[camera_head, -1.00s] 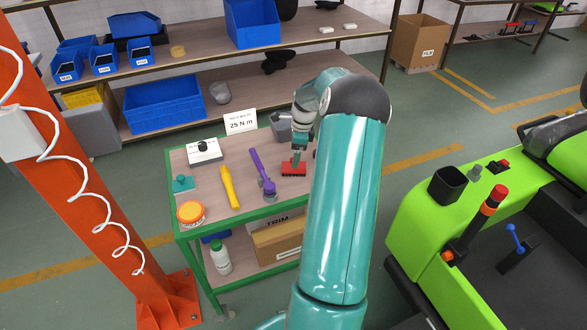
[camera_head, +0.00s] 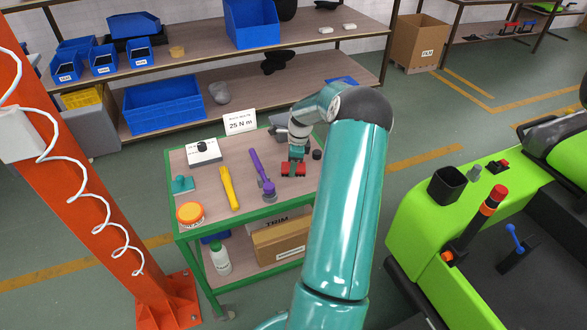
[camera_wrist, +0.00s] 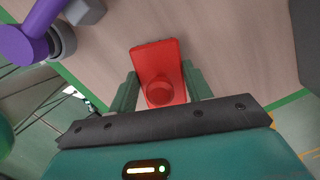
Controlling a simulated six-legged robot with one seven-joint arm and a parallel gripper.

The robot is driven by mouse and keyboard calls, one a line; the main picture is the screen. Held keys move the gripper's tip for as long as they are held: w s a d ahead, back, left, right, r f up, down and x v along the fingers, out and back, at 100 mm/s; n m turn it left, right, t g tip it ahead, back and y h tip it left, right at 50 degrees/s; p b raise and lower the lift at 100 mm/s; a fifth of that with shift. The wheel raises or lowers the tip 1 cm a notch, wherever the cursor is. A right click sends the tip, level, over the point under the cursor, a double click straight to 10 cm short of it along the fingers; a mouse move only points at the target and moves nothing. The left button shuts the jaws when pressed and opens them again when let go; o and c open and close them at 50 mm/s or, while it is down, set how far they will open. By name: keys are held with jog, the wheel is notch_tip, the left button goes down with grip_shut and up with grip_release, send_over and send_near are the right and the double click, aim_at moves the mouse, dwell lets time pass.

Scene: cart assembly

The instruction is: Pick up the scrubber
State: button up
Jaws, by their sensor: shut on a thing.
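The red scrubber (camera_head: 293,169), a flat red block with a round knob, is at the right part of the green-framed cart top (camera_head: 215,199). In the wrist view the scrubber (camera_wrist: 158,66) shows between the two green fingers. My gripper (camera_wrist: 158,92) is shut on its knob end. In the head view my gripper (camera_head: 296,158) comes down on the scrubber from above. I cannot tell whether the scrubber still touches the cart top.
A purple tool (camera_head: 262,173) lies just left of the scrubber, with a yellow tool (camera_head: 229,188) beyond it. A small dark cylinder (camera_head: 317,155) stands close on the right. An orange tub (camera_head: 190,212), teal knobbed block (camera_head: 183,185) and sign (camera_head: 240,122) are also there.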

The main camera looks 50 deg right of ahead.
jog(key=shift+r, duration=0.1)
jog(key=shift+r, duration=0.6)
jog(key=s+a+r, duration=1)
jog(key=r, duration=0.1)
jog(key=shift+r, duration=0.3)
jog(key=shift+o, duration=1.3)
jog(key=shift+c, duration=0.3)
